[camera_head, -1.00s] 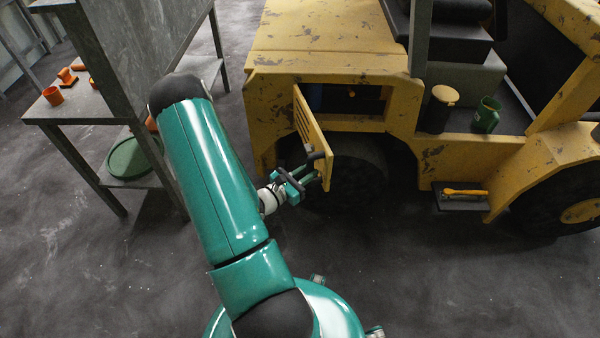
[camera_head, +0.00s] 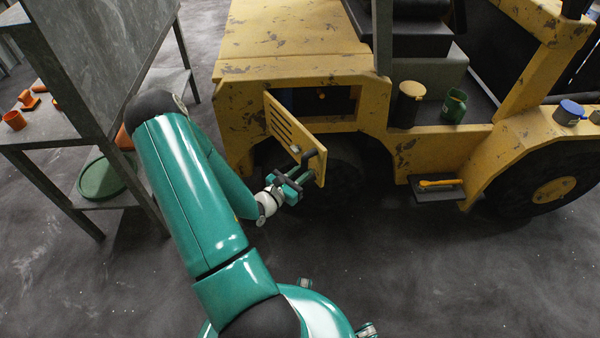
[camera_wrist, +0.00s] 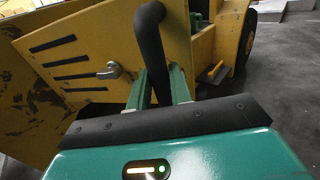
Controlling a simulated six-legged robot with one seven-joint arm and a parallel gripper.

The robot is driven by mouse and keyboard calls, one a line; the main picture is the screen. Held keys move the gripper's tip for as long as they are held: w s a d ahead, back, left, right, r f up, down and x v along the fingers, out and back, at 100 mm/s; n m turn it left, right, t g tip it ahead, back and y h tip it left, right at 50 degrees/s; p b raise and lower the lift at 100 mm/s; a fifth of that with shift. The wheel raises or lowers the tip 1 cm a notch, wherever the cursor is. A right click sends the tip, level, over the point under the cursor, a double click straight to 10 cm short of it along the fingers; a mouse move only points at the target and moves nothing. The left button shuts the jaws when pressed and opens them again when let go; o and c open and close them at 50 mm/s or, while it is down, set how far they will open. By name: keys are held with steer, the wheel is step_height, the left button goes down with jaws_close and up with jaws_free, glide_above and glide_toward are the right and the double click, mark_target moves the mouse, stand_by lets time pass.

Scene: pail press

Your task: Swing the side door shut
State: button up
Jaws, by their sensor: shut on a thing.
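The yellow side door (camera_head: 290,133) with dark slots hangs partly open on the side of the yellow vehicle (camera_head: 300,45). It is hinged at its left edge, and its opening (camera_head: 340,101) shows behind it. My gripper (camera_head: 300,172) is at the door's free right end, shut on the dark door handle (camera_head: 310,157). In the wrist view the door (camera_wrist: 85,60) fills the left side, with a small metal latch (camera_wrist: 109,71) on it. The black bar handle (camera_wrist: 152,50) stands upright between my two green fingers.
A dark canister (camera_head: 408,103) and green mug (camera_head: 454,105) sit on the vehicle. A yellow-handled tool (camera_head: 440,184) lies on the step. The floor in front is clear.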

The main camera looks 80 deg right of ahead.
mark_target(318, 167)
steer(key=shift+s+d, duration=0.8)
steer(key=shift+s, duration=0.25)
steer(key=shift+s+d, duration=0.85)
steer(key=shift+s, duration=0.25)
steer(key=shift+s+d, duration=0.8)
steer(key=shift+s, duration=0.25)
steer(key=x, duration=0.8)
steer(key=shift+s, duration=0.15)
steer(key=w+d+x, duration=0.1)
steer(key=x, duration=0.7)
steer(key=shift+w, duration=0.25)
steer(key=o, duration=0.9)
steer(key=shift+o, duration=0.5)
steer(key=shift+w, duration=0.1)
